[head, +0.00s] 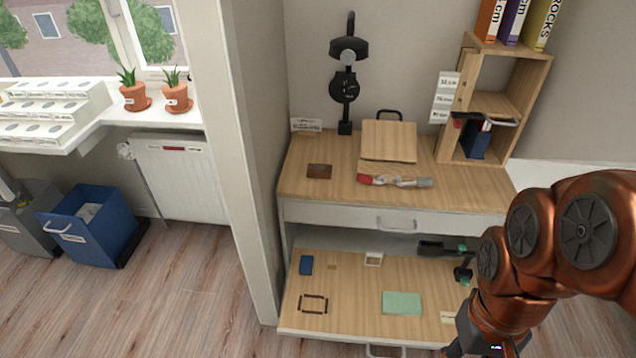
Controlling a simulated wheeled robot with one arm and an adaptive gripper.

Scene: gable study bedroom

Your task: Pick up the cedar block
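A small tan block (332,267) lies in the open lower drawer (345,322), right of a dark blue item; its size and colour fit the cedar block, but it is too small to be sure. A flat dark brown piece (319,171) lies on the desktop, on the left. My gripper (484,346) is at the bottom edge, right of the drawer's front and well apart from the tan block. Its fingers are cut off or hidden, so I cannot see whether it is open.
The drawer also holds a brown frame (313,304), a green pad (402,303), a white square item (373,259) and a dark tool (462,262). The desk (460,194) and its upper drawer stand above. A wall edge (252,200) bounds the left. Floor at lower left is clear.

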